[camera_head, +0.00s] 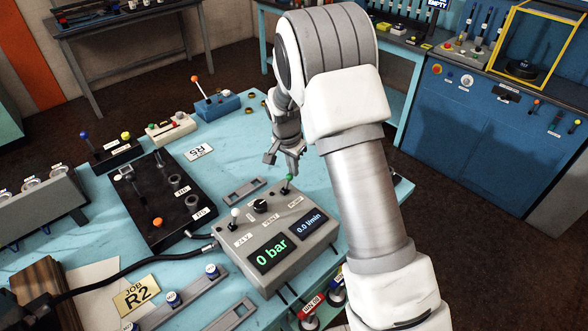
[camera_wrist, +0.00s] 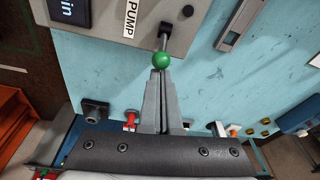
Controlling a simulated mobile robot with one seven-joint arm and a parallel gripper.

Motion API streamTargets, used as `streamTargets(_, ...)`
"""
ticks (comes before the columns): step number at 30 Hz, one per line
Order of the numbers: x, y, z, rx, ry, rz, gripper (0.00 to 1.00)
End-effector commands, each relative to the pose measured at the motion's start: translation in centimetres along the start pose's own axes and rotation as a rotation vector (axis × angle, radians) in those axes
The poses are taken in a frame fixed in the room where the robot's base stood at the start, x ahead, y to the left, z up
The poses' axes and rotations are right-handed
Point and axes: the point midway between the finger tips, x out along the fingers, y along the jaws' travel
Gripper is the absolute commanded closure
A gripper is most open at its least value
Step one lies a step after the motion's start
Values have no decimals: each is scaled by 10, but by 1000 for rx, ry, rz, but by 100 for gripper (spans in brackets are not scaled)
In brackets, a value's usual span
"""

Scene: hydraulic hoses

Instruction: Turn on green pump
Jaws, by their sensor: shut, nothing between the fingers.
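The grey pump unit (camera_head: 277,236) stands on the light blue table, with displays reading 0 bar and 0.0 l/min. Its green-knobbed PUMP lever (camera_head: 287,184) is at the unit's back right corner. In the wrist view the green knob (camera_wrist: 162,61) sits right at the tips of my gripper (camera_wrist: 160,72), with the PUMP label (camera_wrist: 131,17) beside the lever. My gripper (camera_head: 283,158) is shut with nothing between the fingers, just behind the lever in the head view. I cannot tell whether the fingertips touch the knob.
The unit also has a white-knobbed lever (camera_head: 235,214) and a black dial (camera_head: 260,206). A black board with an orange knob (camera_head: 158,222) lies to the left. A black hose (camera_head: 130,264) runs to the unit. A grey slotted bar (camera_head: 244,191) lies behind it.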

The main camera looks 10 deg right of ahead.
Motion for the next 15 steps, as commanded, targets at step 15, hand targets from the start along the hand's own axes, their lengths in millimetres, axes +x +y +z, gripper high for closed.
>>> streamTargets(15, -2, -1, 4, -5, 65, 12, 100)
